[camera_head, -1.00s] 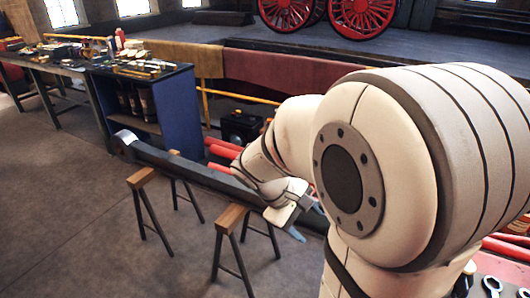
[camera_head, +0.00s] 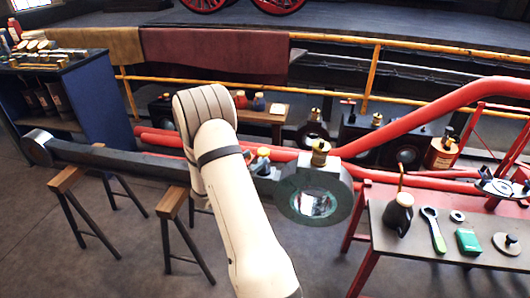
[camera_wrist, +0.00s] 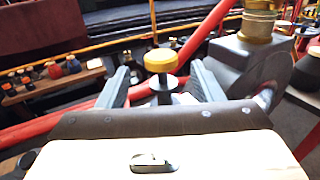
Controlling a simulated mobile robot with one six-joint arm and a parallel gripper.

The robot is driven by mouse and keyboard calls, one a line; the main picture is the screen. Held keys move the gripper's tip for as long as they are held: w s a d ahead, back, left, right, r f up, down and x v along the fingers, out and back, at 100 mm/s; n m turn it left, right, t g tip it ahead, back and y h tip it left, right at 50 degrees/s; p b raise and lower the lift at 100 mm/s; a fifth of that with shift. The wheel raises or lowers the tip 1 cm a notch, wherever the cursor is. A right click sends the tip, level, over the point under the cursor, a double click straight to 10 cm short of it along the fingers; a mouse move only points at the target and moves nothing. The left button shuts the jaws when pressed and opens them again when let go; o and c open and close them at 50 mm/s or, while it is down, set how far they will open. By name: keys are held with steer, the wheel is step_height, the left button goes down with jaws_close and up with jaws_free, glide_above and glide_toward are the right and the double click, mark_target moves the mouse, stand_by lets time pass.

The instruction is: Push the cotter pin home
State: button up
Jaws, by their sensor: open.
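A dark pin with a round yellow cap, seemingly the cotter pin (camera_wrist: 161,61), stands upright in the wrist view. It also shows small in the head view (camera_head: 263,153), on the rod near its big end. The long dark connecting rod (camera_head: 110,158) lies across trestles, its ring-shaped big end (camera_head: 340,200) at the right. My gripper (camera_wrist: 160,72) is open, with one finger on each side of the yellow-capped pin in the picture. I cannot tell whether the fingers touch it. The pin's lower part is hidden behind the gripper body.
A brass oil cup (camera_head: 320,153) tops the big end. A bench (camera_head: 380,232) with a dark can (camera_head: 398,215), a wrench (camera_head: 434,230) and a green box (camera_head: 468,241) stands at right. Wooden-topped trestles (camera_head: 172,202) stand below. Red pipes (camera_head: 420,110) and yellow rails run behind.

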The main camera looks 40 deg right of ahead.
mark_target(259, 154)
steer(key=x, duration=0.6)
steer(key=shift+c, duration=0.2)
jaws_close()
step_height(259, 154, down, 4)
steer(key=b, duration=0.3)
stand_by(0.4)
